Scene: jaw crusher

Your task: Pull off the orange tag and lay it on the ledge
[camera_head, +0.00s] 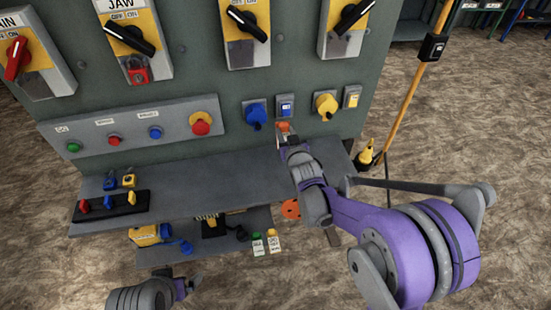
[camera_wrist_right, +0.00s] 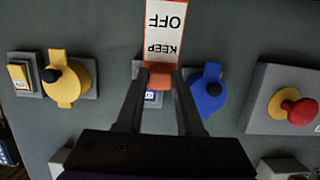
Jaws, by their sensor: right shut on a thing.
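The orange tag (camera_head: 284,127) is in front of the grey panel, just below a small blue-and-white switch. In the right wrist view, an orange block (camera_wrist_right: 160,80) joins a white, orange-edged label (camera_wrist_right: 164,30) that reads KEEP OFF upside down. My right gripper (camera_head: 284,138) is shut on the orange block, with its fingertips (camera_wrist_right: 159,72) on either side. Whether the tag still touches the panel cannot be told. The grey ledge (camera_head: 225,172) juts out below the gripper. My left arm shows at the bottom left, its fingers unclear.
A rack with coloured plugs (camera_head: 110,204) and two small padlocks (camera_head: 119,182) occupy the ledge's left end. The ledge's middle is bare. Blue (camera_head: 255,114) and yellow (camera_head: 325,104) knobs flank the gripper. A lower shelf (camera_head: 258,218) holds tools. A yellow pole (camera_head: 410,95) stands at right.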

